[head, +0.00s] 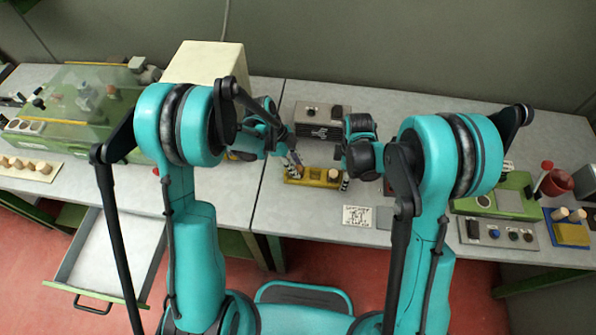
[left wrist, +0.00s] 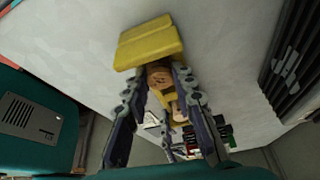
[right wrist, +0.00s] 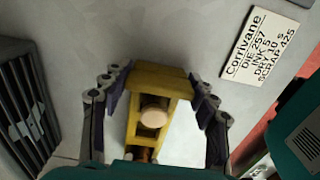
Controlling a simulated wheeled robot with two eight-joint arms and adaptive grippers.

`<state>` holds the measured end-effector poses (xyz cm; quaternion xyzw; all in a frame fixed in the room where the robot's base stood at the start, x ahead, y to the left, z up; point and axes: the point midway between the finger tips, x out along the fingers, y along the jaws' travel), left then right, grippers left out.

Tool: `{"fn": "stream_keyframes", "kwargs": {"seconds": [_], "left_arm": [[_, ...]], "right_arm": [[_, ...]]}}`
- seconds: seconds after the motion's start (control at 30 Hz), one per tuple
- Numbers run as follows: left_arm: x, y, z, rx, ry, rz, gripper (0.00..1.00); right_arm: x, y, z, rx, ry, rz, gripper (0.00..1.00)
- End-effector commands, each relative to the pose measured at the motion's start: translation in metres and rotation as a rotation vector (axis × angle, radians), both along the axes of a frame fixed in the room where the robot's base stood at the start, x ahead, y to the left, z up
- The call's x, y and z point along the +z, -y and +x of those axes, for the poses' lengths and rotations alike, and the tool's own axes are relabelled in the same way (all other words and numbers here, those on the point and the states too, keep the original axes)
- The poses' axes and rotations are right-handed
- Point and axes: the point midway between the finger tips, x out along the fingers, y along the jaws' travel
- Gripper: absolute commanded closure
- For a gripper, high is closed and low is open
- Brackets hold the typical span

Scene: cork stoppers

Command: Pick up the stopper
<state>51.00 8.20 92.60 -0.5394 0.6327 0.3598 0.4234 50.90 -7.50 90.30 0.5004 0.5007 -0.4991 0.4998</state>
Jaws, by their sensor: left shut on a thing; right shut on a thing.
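A yellow holder (head: 313,180) lies on the grey table between my two grippers. My left gripper (left wrist: 160,82) is shut on a brown round-topped stopper (left wrist: 159,74) at one end of the holder. It also shows in the head view (head: 295,164). A paler stopper (left wrist: 180,113) sits farther along the holder; a light stopper top shows in the right wrist view (right wrist: 154,114). My right gripper (right wrist: 158,82) has its fingers on both sides of the yellow holder's other end (right wrist: 158,76) and is shut on it. Whether the stopper touches the holder's bottom is hidden.
A dark ribbed box (head: 318,122) stands just behind the holder. A lettered card (head: 357,216) lies in front to the right. A green machine (head: 495,199) and a grey panel (head: 497,233) are at the right. A row of stoppers on a board (head: 28,168) lies far left.

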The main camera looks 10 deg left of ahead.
Motion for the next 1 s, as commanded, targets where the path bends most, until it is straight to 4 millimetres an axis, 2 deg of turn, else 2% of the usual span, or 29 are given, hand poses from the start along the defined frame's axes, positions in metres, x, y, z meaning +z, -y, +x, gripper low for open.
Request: {"fn": "stream_keyframes", "kwargs": {"seconds": [0.17,0.27,0.6,0.7,0.83,1.0], "left_arm": [[0.001,0.0,0.0,0.0,0.0,0.0,0.85],[0.009,0.0,0.0,0.0,0.0,0.0,0.85],[0.075,0.0,-0.001,0.0,-0.001,0.0,0.85],[0.089,0.0,0.0,0.0,-0.001,0.0,0.85],[0.099,0.0,0.0,0.0,-0.001,0.0,0.85],[0.1,0.0,0.0,0.0,-0.001,0.0,0.85]], "right_arm": [[0.0,0.0,0.0,0.0,0.0,0.0,0.74],[0.0,0.0,0.0,0.0,0.0,0.0,0.74],[0.0,0.0,0.0,0.0,0.0,0.0,0.74],[0.0,0.0,0.0,0.0,0.0,0.0,0.74],[0.0,0.0,0.0,0.0,0.0,0.0,0.74],[0.0,0.0,0.0,0.0,0.0,0.0,0.74]]}}
